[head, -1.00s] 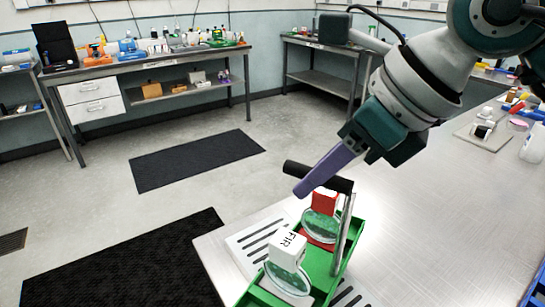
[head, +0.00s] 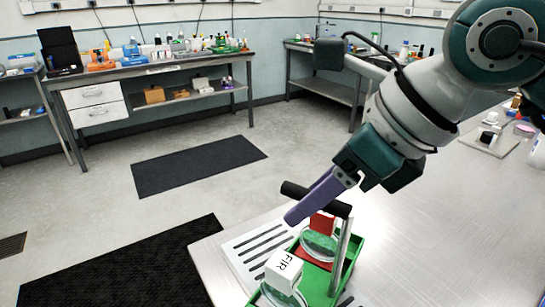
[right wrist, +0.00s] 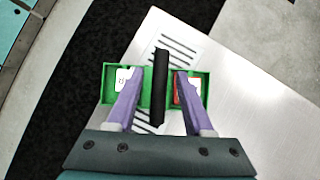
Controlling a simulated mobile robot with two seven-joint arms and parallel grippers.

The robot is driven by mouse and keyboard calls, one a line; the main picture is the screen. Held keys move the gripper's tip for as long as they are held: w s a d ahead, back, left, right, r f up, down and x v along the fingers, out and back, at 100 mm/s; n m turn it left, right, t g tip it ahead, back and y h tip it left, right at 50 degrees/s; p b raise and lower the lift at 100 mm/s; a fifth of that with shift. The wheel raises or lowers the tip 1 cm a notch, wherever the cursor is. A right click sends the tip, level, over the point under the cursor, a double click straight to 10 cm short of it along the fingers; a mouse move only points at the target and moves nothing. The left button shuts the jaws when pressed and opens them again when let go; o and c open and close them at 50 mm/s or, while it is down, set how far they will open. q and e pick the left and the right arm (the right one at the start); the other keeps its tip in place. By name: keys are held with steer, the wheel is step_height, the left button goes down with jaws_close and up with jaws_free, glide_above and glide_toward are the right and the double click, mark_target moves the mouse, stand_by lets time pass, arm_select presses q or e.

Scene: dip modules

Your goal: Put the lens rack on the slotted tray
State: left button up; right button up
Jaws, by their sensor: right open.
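The lens rack (head: 337,284) is a green open box with a metal post and a black handle bar (head: 331,204). It holds a white block marked FIR (head: 284,270) and a red block (head: 321,223), each with a round lens. It stands over the white slotted tray (head: 241,255), whose slots show on both sides of it, and seems to rest there. My right gripper (head: 307,200) is open at the handle. In the right wrist view its purple fingers (right wrist: 158,84) are spread on either side of the black bar, apart from it. My left gripper is not in view.
The tray lies at the near left corner of the metal table (head: 440,220). A small plate with a jar (head: 490,140) and bottles stand at the far right. The table between is clear. Dark mats (head: 130,270) lie on the floor at left.

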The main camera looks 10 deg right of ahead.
steer(key=b+v, duration=0.1)
steer(key=v, duration=1)
steer(key=s+a+r+m+y, duration=0.2)
steer(key=s+a+r+y, duration=0.3)
steer(key=a+r+y, duration=0.85)
steer(key=w+d+r+m+t+y, duration=0.1)
steer(key=w+d+r+m+t, duration=0.15)
steer(key=m+t, duration=0.3)
steer(key=w+d+r+m+t, duration=0.1)
steer(key=r+m+t, duration=0.3)
steer(key=m, duration=0.2)
steer(key=w+d+f+m+t+h, duration=0.25)
steer(key=d+f+m+h, duration=0.45)
steer(key=m+h, duration=0.4)
steer(key=w+d+f+m+t+h, duration=0.25)
steer(key=d+f+m+h, duration=0.55)
steer(key=m, duration=0.5)
steer(key=s+f+m+g+h, duration=0.1)
steer(key=s+f+m+g, duration=0.1)
steer(key=s+f+g, duration=0.55)
steer(key=s+f+m+g, duration=0.3)
steer(key=s+f+g, duration=0.1)
steer(key=f, duration=0.7)
steer(key=s+a+f+g+y, duration=0.1)
steer(key=s+a+f+g, duration=0.1)
steer(key=s, duration=0.6)
steer(key=shift+s+a+f+g, duration=0.25)
steer(key=shift+f+g, duration=0.55)
steer(key=shift+g, duration=0.3)
